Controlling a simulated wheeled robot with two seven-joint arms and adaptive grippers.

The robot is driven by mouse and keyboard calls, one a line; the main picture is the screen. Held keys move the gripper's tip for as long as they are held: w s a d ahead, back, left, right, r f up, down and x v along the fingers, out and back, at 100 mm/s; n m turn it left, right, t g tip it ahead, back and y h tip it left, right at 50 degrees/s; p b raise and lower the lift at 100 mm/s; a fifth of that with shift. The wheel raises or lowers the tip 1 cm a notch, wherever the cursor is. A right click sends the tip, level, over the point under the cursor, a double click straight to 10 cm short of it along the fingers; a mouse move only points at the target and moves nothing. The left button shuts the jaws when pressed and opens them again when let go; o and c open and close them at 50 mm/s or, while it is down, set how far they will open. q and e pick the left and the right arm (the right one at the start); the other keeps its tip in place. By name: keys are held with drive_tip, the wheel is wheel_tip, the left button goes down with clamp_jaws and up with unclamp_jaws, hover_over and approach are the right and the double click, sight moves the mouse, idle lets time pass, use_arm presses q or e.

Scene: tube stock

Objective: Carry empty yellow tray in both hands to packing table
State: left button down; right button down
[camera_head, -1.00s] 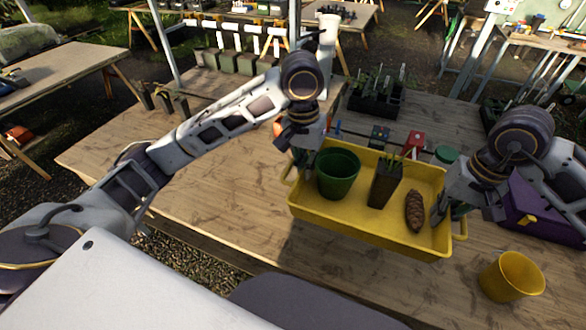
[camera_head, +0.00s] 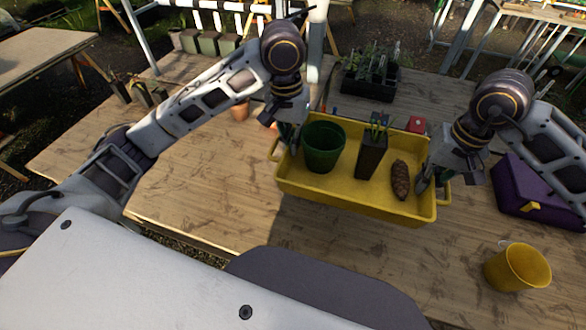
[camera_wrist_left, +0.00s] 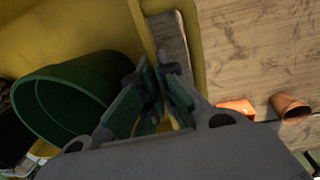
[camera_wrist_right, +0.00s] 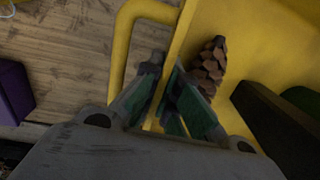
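The yellow tray (camera_head: 325,192) is level above the wooden table, with its shadow on the boards below. It is not empty: it holds a round green pot (camera_head: 323,148), a dark square pot with a plant (camera_head: 371,155) and a brown pine cone (camera_head: 400,180). My left gripper (camera_head: 290,135) is shut on the tray's left end wall; in the left wrist view its fingers (camera_wrist_left: 160,88) close on the rim beside the green pot. My right gripper (camera_head: 424,180) is shut on the right end wall; its fingers (camera_wrist_right: 168,90) straddle the rim near the pine cone.
On the table (camera_head: 190,190), a yellow pot (camera_head: 518,267) stands at front right and a purple box (camera_head: 538,188) at right. A black crate of plants (camera_head: 370,78) stands behind the tray. Small terracotta pots (camera_wrist_left: 290,107) stand at left. The front left boards are clear.

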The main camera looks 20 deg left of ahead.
sight(386, 232)
use_arm(q)
drive_tip(key=shift+a+f, duration=0.1)
use_arm(e)
drive_tip(key=shift+d+f, duration=0.1)
drive_tip(key=shift+d, duration=0.1)
